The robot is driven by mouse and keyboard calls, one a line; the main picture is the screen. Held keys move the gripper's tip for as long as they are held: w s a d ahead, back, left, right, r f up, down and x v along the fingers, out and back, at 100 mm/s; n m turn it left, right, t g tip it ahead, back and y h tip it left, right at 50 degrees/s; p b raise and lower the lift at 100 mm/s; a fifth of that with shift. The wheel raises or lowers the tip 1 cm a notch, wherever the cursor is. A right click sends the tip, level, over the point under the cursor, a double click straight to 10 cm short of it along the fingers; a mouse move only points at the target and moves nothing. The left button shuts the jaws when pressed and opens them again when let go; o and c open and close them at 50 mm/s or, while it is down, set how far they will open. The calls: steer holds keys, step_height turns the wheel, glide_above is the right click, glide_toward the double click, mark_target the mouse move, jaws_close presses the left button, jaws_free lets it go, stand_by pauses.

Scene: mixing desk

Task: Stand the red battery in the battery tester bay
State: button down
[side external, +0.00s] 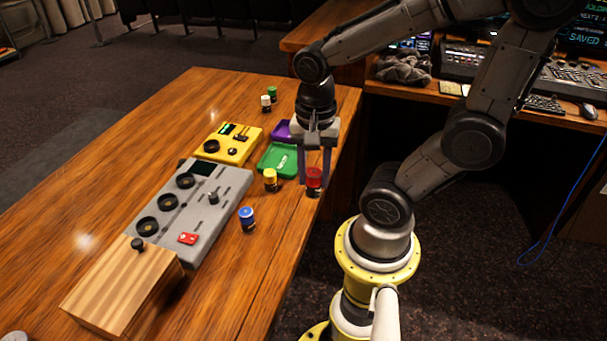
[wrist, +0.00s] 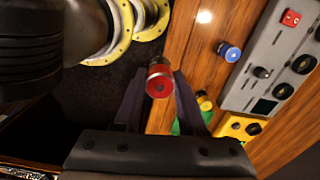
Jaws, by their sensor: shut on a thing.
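The red battery (side external: 314,178) is upright near the table's right edge, with a red top and dark lower part. My gripper (side external: 315,172) points down with its two fingers shut on the battery's sides. The wrist view shows the battery's round red top (wrist: 160,82) between the fingertips. I cannot tell whether its base touches the table. A yellow device (side external: 238,153) with a small green display and one round black bay (side external: 211,146), seemingly the tester, lies to the left of my gripper. It is partly seen in the wrist view (wrist: 232,128). The bay looks empty.
A grey panel (side external: 226,196) with several round black wells and a red switch lies left. Yellow (side external: 270,180) and blue (side external: 247,219) batteries stand nearby; white (side external: 266,103) and green (side external: 272,94) ones stand behind.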

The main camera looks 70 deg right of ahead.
steer(key=w+d+r, duration=0.3)
steer(key=w, duration=0.5)
steer(key=w+d+r, duration=0.2)
steer(key=w+r, duration=0.1)
steer(key=w, duration=0.5)
steer(key=w+d+r, duration=0.3)
steer(key=w+r, duration=0.1)
steer(key=w, duration=0.4)
steer(key=w+d+f, duration=0.7)
steer(key=w+d, duration=0.2)
steer(key=w, duration=0.3)
steer(key=shift+d+f, duration=0.25)
steer(key=shift+f, duration=1.65)
steer(key=shift+d+f, duration=0.25)
steer(key=shift+f, duration=1.6)
steer(key=shift+d+f, duration=0.25)
steer(key=shift+f, duration=1.65)
steer(key=shift+f, duration=0.7)
steer(key=c, duration=0.8)
jaws_free()
steer(key=shift+o, duration=0.2)
